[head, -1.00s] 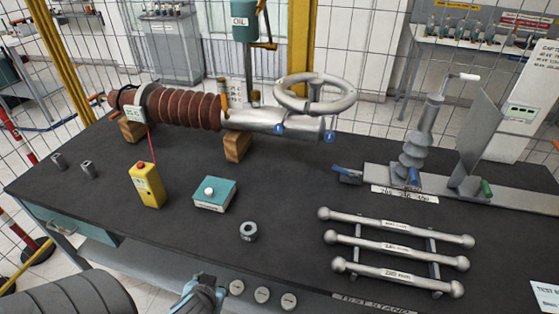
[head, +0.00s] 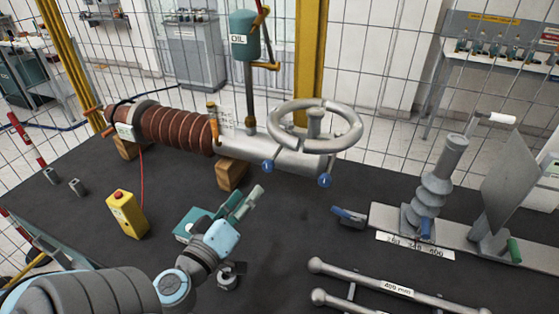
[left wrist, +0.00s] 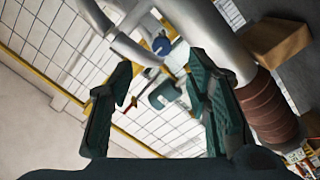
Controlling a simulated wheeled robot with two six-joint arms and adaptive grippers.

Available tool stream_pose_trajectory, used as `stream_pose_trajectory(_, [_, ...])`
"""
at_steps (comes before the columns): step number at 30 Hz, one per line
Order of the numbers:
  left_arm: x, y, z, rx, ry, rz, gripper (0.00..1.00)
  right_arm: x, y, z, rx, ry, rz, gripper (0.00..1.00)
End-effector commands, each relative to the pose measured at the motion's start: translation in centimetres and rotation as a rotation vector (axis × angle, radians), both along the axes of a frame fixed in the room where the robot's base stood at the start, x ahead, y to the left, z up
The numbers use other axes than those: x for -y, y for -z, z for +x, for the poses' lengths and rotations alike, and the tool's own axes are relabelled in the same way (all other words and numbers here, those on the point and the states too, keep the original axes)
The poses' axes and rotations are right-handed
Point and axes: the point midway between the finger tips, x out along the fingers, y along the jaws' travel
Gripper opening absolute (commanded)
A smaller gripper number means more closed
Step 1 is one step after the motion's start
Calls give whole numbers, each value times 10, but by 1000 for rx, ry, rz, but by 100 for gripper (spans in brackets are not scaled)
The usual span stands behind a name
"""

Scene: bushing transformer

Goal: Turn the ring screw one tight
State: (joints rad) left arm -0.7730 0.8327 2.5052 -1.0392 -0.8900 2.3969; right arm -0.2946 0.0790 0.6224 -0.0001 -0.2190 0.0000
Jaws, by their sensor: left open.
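Two blue-headed screws sit on the front side of the silver bushing end, below the grey ring: a left one (head: 267,166) and a right one (head: 324,181). Labels that would tell which is one are not readable. The left wrist view shows one blue head (left wrist: 162,45) ahead, between the fingers. My left gripper (head: 250,200) is open and empty, pointing up toward the bushing. It is apart from the left screw, in front of it and lower. Its two teal fingers show spread in the left wrist view (left wrist: 160,78). My right gripper is not in view.
The brown ribbed bushing (head: 175,130) lies on wooden blocks (head: 231,174). My left arm partly covers a teal box (head: 190,226) and a grey nut (head: 228,280). A yellow control box (head: 128,215) stands to the left. Silver rods (head: 400,291) lie at front right.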

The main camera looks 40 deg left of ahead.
Motion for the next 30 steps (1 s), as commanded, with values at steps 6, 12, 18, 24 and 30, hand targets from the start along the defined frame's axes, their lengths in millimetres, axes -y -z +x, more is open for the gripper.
stream_pose_trajectory(6, [-17, 4, 53, 6, -9, 4, 45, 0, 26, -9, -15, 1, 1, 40])
stream_pose_trajectory(12, [-29, 2, 103, 2, -8, 0, 45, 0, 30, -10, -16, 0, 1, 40])
stream_pose_trajectory(18, [-34, 3, 127, -3, -4, 2, 45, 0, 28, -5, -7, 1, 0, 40])
stream_pose_trajectory(24, [-34, 3, 130, -4, -2, 2, 45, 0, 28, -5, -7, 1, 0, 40])
stream_pose_trajectory(30, [-34, 3, 129, -5, -3, 3, 25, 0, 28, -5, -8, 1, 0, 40])
